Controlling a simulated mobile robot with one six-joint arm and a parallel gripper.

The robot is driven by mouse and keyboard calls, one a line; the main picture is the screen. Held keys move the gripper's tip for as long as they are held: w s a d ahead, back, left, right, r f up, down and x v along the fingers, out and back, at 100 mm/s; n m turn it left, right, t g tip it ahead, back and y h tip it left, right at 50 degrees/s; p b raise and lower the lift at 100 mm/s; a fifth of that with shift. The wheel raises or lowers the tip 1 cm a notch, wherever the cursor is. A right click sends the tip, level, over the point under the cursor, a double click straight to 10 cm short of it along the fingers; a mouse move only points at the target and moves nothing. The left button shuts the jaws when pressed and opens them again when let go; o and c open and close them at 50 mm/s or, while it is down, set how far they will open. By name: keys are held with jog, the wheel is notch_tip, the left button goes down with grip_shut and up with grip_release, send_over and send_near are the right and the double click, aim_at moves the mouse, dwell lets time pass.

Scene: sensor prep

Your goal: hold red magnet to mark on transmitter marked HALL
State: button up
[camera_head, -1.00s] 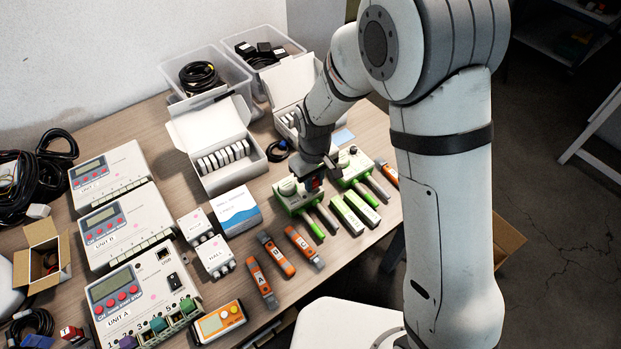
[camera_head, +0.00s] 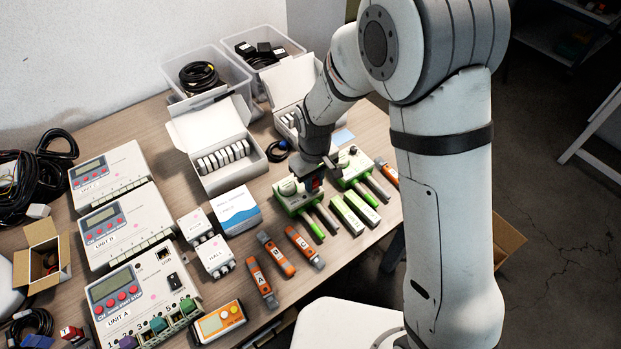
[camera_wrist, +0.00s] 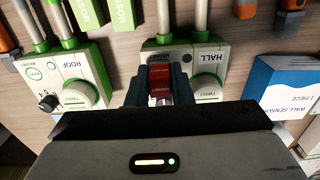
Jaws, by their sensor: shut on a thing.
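My gripper (camera_wrist: 160,88) is shut on the red magnet (camera_wrist: 160,75); the magnet also shows as a small red spot in the head view (camera_head: 315,184). The white and green transmitter marked HALL (camera_wrist: 206,62) lies just beyond the fingertips in the wrist view. It is partly hidden behind my gripper in the head view (camera_head: 288,190). The magnet overlaps its left part in the wrist view, where its mark is not visible. I cannot tell whether magnet and transmitter touch. The transmitter marked ROOF (camera_wrist: 82,72) lies to the left in the wrist view.
A blue and white wall sensor box (camera_wrist: 278,85) stands right of the HALL transmitter in the wrist view. Green sensors (camera_head: 350,215) and orange tools (camera_head: 276,255) lie nearby. A small white box also labelled HALL (camera_head: 216,258) lies to the left in the head view.

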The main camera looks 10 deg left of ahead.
dwell(0.3)
jog(key=shift+r+p, duration=2.3)
jog(key=shift+r, duration=1.25)
